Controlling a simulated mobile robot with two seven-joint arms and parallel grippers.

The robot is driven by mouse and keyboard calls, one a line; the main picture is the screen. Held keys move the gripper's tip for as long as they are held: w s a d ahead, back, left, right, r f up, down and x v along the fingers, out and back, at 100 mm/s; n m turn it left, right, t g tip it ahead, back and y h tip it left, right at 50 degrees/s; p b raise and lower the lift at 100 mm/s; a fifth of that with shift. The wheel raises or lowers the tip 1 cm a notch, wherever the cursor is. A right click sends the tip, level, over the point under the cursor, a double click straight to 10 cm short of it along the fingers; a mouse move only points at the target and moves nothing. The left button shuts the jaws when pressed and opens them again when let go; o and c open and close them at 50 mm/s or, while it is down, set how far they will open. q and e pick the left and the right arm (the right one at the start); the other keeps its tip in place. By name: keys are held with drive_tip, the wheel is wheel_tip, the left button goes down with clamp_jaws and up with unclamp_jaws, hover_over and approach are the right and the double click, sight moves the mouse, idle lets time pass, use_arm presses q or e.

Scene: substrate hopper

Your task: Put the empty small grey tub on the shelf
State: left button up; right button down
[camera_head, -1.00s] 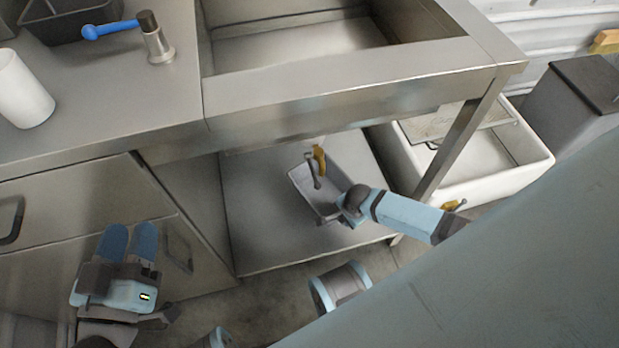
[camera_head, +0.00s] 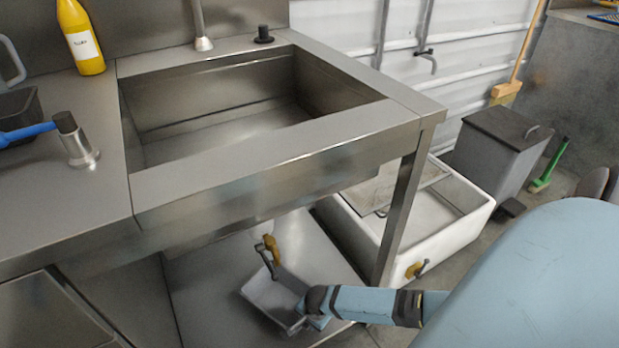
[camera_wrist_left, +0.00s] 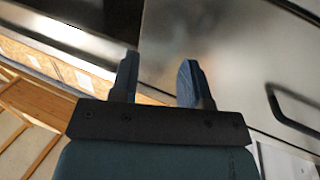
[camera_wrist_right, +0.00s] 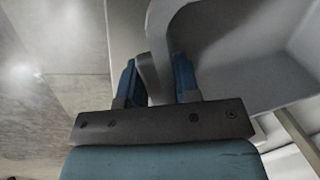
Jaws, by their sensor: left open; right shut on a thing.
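The small grey tub (camera_head: 272,302) is over the lower shelf (camera_head: 205,300) below the sink; I cannot tell whether its base touches the shelf. Its visible inside looks empty. My right gripper (camera_head: 312,306) is shut on the tub's near right side. In the right wrist view the fingers (camera_wrist_right: 156,70) are on either side of a grey edge of the tub (camera_wrist_right: 245,50). My left gripper (camera_wrist_left: 158,62) is open and empty in the left wrist view, before a steel cabinet front; the head view does not show it.
A valve with a yellow handle (camera_head: 271,248) hangs below the sink (camera_head: 230,115), by the tub's far side. A steel table leg (camera_head: 400,215) stands right of the shelf. A white basin (camera_head: 465,215) and a grey bin (camera_head: 495,150) are farther right.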

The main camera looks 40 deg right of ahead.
drive_tip(key=shift+w+f, duration=0.1)
drive_tip(key=shift+f, duration=0.55)
drive_tip(key=shift+r, duration=0.1)
use_arm(q)
drive_tip(key=shift+w+a, duration=0.1)
use_arm(e)
drive_tip(key=c, duration=0.8)
unclamp_jaws()
drive_tip(key=shift+c, duration=0.2)
